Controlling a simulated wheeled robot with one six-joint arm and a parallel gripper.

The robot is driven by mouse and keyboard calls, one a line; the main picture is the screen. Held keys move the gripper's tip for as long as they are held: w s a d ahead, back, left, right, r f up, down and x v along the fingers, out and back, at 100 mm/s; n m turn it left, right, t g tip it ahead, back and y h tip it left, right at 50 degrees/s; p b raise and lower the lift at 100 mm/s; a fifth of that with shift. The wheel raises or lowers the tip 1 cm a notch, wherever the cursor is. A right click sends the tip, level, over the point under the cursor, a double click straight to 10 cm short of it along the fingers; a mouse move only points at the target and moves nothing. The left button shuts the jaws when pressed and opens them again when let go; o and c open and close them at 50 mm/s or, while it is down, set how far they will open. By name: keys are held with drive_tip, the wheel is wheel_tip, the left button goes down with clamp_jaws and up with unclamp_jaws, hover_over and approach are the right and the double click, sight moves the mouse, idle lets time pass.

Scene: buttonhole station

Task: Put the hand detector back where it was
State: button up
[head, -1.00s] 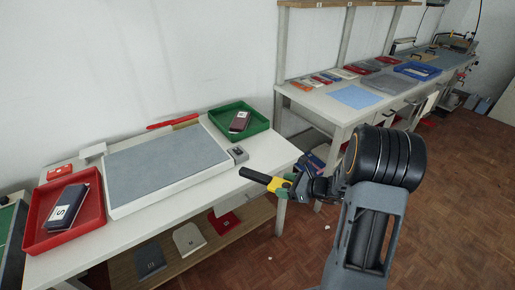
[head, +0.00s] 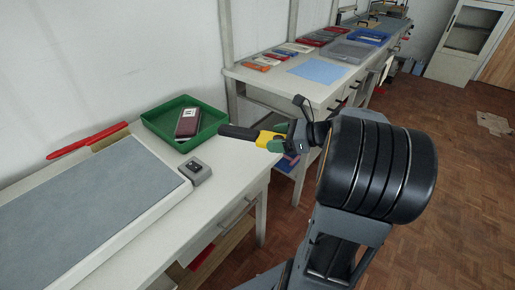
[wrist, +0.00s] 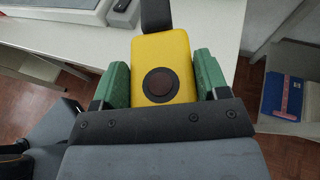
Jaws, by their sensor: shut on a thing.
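The hand detector is a yellow body with a black paddle (head: 240,132). In the wrist view its yellow body (wrist: 162,62), with a dark round button, sits between the green fingers. My gripper (head: 280,141) is shut on the yellow body. It holds the detector up near the right end of the near table, by the green tray. In the wrist view the black end points away from the gripper, over the pale table top.
The near table holds a green tray (head: 152,118) with a dark red case (head: 187,122), a small grey box (head: 196,171), a grey mat (head: 75,215) and a red tool (head: 85,141). The far table carries a blue sheet (head: 318,70) and a blue tray (head: 362,37).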

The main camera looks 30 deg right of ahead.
drive_tip(key=b, duration=0.1)
hover_over(263, 153)
drive_tip(key=s, duration=0.2)
drive_tip(key=f, duration=0.6)
drive_tip(key=shift+w+a, duration=0.15)
drive_tip(key=shift+w, duration=0.05)
drive_tip(key=shift+w+f+b, duration=0.35)
drive_tip(key=shift+w+f, duration=0.2)
drive_tip(key=shift+f, duration=0.05)
drive_tip(key=shift+w+f+b, duration=0.15)
drive_tip(key=shift+f+b, duration=0.1)
drive_tip(key=shift+f, duration=0.65)
drive_tip(key=shift+w+f+b, duration=0.1)
drive_tip(key=shift+f+b, duration=0.1)
drive_tip(key=shift+f, duration=0.65)
drive_tip(key=shift+f, duration=0.1)
